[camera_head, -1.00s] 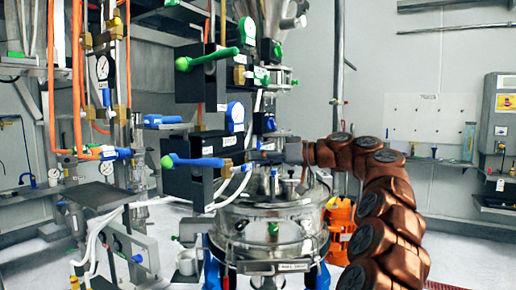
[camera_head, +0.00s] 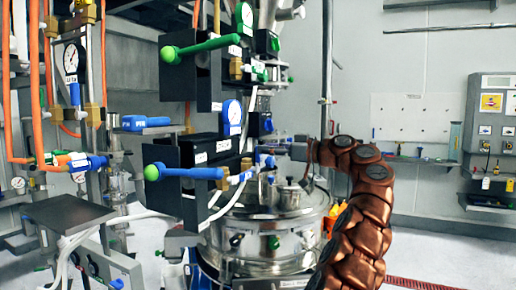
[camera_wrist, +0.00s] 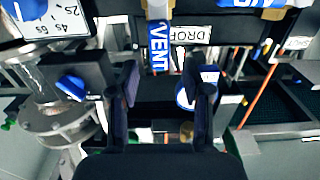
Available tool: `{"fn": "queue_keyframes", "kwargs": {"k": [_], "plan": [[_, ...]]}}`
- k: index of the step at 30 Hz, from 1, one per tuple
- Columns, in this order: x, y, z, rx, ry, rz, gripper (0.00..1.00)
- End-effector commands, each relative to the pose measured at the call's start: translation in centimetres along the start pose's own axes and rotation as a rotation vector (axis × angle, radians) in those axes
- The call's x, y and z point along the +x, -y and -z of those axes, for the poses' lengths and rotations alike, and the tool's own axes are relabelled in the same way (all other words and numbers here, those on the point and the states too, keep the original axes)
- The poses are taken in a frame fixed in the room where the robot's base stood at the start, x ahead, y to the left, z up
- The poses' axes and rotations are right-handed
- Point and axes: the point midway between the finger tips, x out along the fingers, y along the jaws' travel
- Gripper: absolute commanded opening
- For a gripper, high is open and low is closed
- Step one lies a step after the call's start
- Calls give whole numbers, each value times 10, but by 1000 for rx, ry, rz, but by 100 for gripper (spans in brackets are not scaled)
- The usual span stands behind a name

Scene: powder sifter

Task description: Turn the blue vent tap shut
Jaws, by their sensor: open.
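In the wrist view a blue tag reading VENT (camera_wrist: 160,48) sits on a white and brass fitting, ahead of and between my fingertips. My gripper (camera_wrist: 165,88) is open, with its two dark fingers apart and nothing seen between their tips. In the head view my gripper (camera_head: 268,150) points left, just right of the valve stack; its fingertips are small and partly hidden. A blue lever with a green ball end (camera_head: 190,172) points left from the lower black box. I cannot tell for certain which blue part is the vent tap's handle.
A green lever (camera_head: 205,46) juts left from the upper black box (camera_head: 193,80). A steel vessel (camera_head: 265,222) stands below my gripper. Orange hoses and a gauge (camera_head: 71,60) are at left. A grey plate (camera_head: 70,212) stands at lower left. Open floor lies at right.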

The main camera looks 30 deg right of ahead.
Motion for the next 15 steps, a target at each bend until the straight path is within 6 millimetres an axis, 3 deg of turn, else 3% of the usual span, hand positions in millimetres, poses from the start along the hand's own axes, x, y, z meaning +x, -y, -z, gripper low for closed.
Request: {"fn": "queue_keyframes", "kwargs": {"k": [6,15], "plan": [[29,0,1,1,-2,-1,48],[37,0,1,1,-2,-1,48]]}}
